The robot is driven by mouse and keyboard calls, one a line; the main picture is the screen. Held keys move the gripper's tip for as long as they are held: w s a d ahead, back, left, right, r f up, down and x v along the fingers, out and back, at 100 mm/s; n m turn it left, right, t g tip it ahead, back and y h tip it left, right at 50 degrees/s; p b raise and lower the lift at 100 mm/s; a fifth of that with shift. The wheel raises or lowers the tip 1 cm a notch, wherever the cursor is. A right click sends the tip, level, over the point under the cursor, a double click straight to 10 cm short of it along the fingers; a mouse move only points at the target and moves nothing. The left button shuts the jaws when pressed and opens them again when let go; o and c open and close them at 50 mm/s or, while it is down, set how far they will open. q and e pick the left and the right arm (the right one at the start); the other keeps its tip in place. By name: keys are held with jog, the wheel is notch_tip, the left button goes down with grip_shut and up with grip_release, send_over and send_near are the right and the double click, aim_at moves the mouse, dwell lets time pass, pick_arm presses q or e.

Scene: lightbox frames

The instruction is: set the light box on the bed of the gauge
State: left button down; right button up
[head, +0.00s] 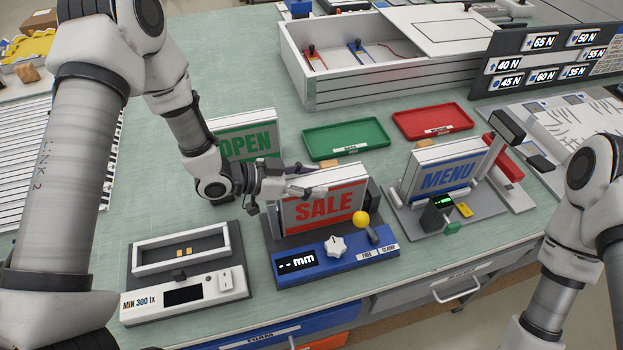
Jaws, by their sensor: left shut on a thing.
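The SALE light box (325,207), white with red letters, stands upright at the gauge, behind its blue front panel. My left gripper (308,182) reaches in from the left and is shut on the upper edge of this box. The gauge (335,255) has a blue panel with a display reading "-- mm", a white knob, a yellow ball-topped lever and FREE and CLAMP labels. The box hides most of the gauge bed, so I cannot tell whether its underside touches the bed. My right arm shows at the right edge; its gripper is out of view.
An OPEN light box (246,140) stands behind my left gripper. A MENU light box (447,172) stands in a fixture at right. A light meter (187,285) is at front left. Green (346,140) and red (432,122) trays lie behind, before a large white case (390,88).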

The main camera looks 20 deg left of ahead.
pick_arm(q)
jog(key=shift+c, duration=2.2)
grip_release()
jog(key=shift+a+r, duration=0.1)
jog(key=shift+r, duration=0.1)
jog(key=v, duration=1)
jog(key=shift+s+a+r, duration=0.2)
jog(key=shift+a+r, duration=0.05)
jog(key=shift+s+a, duration=0.35)
jog(key=shift+a, duration=0.05)
